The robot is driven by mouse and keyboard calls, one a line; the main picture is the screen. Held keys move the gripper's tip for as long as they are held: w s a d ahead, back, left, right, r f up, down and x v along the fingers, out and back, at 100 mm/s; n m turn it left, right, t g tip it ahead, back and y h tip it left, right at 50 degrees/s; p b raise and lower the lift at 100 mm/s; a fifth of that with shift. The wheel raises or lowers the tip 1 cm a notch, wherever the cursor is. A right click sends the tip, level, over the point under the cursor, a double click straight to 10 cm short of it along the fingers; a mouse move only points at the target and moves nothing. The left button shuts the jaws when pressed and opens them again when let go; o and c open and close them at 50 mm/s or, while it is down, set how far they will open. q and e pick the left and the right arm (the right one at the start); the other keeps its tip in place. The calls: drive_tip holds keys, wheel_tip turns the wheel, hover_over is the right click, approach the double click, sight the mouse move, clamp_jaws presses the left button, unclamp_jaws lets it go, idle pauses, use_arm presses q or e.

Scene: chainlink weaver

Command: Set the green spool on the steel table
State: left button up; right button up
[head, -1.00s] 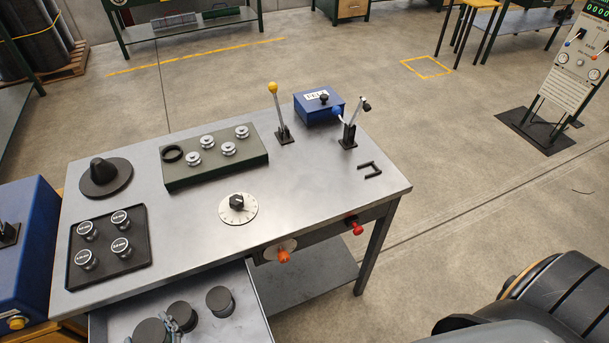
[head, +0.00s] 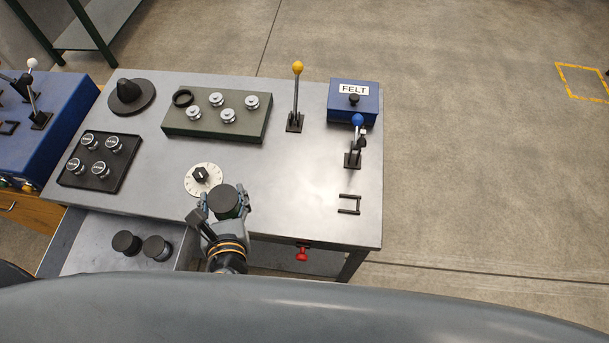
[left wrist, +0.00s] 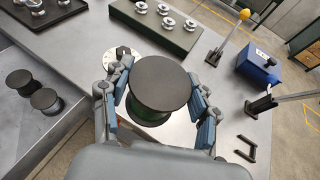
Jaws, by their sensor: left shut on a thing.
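My left gripper (head: 226,198) is shut on the green spool (head: 223,201), which has dark round flanges and a green middle. The spool stands upright between the fingers, and its green middle also shows below the top flange in the left wrist view (left wrist: 149,117). The gripper and spool are over the front part of the steel table (head: 310,200), just in front of the white dial. I cannot tell whether the spool's bottom touches the table. My right gripper is in neither view.
The white dial (head: 190,187) is close behind the spool. Two dark spools (head: 126,243) stand in the open drawer (head: 85,252). A green block with metal bobbins (head: 180,124), a yellow-knobbed lever (head: 297,95) and a blue FELT box (head: 340,105) are farther back.

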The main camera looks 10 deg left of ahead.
use_arm(q)
drive_tip(key=shift+w+d, duration=0.25)
drive_tip(key=shift+w, duration=0.05)
drive_tip(key=w+d+f, duration=0.2)
drive_tip(key=w+f, duration=0.1)
drive_tip(key=w+d+f+b, duration=0.1)
drive_tip(key=w+f, duration=0.2)
drive_tip(key=w, duration=0.1)
drive_tip(key=w+d+f, duration=0.2)
drive_tip(key=w+f, duration=0.1)
drive_tip(key=shift+w+d+b, duration=0.2)
drive_tip(key=shift+d+b, duration=0.1)
drive_tip(key=shift+w, duration=0.15)
drive_tip(key=shift+f+b, duration=0.15)
drive_tip(key=shift+b, duration=0.35)
drive_tip(key=f+b, duration=0.2)
drive_tip(key=b, duration=0.1)
drive_tip(key=f+b, duration=0.1)
drive_tip(key=shift+w+d+f+b, duration=0.25)
drive_tip(key=shift+w+f+b, duration=0.05)
drive_tip(key=shift+w+b, duration=0.1)
drive_tip(key=shift+f+b, duration=0.15)
drive_tip(key=shift+b, duration=0.15)
drive_tip(key=shift+s, duration=0.1)
drive_tip(key=shift+r, duration=0.2)
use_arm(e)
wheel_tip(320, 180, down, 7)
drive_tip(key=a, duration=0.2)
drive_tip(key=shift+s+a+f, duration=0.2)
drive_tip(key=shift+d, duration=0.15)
